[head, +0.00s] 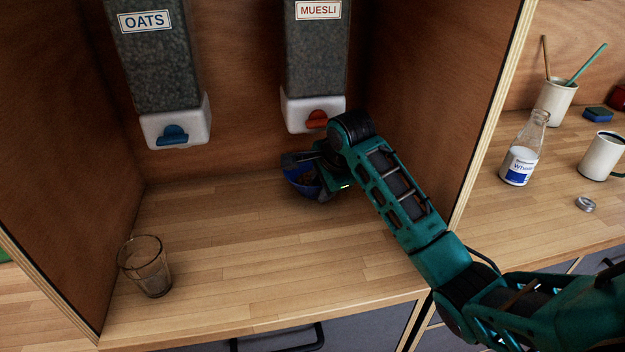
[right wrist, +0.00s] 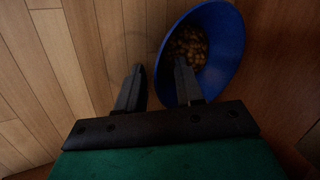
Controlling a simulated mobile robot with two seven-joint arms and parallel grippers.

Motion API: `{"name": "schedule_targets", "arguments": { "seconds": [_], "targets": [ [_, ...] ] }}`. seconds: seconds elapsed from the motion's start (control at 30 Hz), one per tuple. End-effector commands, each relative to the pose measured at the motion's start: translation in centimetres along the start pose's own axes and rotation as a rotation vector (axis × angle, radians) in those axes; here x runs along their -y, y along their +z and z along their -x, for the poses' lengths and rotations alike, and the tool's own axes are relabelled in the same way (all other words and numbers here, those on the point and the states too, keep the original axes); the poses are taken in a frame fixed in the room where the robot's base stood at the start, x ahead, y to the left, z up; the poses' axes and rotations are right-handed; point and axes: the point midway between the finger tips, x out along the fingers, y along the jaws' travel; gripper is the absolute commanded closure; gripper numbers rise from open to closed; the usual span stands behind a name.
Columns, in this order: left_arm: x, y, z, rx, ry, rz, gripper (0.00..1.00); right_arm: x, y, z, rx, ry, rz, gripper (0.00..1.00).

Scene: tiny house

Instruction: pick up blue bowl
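The blue bowl (head: 303,188) stands on the wooden counter under the muesli dispenser, partly hidden by my right gripper in the head view. In the right wrist view the bowl (right wrist: 226,50) holds brown pieces of food. My right gripper (head: 302,163) is at the bowl. The right wrist view shows its fingers (right wrist: 158,66) apart, one over the inside of the bowl and the other outside, with the near rim between them. A gap shows between the fingers and the rim. My left gripper is not in view.
The muesli dispenser (head: 317,60) hangs just above the bowl; the oats dispenser (head: 158,70) hangs to the left. A glass (head: 146,268) stands at the front left. A wooden side panel (head: 440,90) separates a bottle (head: 523,150) and mugs at right. The middle counter is clear.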

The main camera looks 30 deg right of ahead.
Motion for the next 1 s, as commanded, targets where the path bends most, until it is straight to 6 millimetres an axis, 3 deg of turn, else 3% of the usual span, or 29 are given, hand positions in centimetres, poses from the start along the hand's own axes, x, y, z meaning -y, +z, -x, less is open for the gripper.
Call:
{"name": "schedule_targets", "arguments": {
  "seconds": [0.1,0.47,1.0],
  "targets": [
    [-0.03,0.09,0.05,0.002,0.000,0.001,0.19,-0.02,-0.01,0.01,0.000,0.000,0.000,0.65],
    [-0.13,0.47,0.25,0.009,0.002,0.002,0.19,-0.03,-0.02,0.04,-0.001,0.000,0.000,0.99],
    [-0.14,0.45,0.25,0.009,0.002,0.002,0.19,-0.06,0.01,0.02,0.000,0.002,0.000,1.00]
  ]
}}
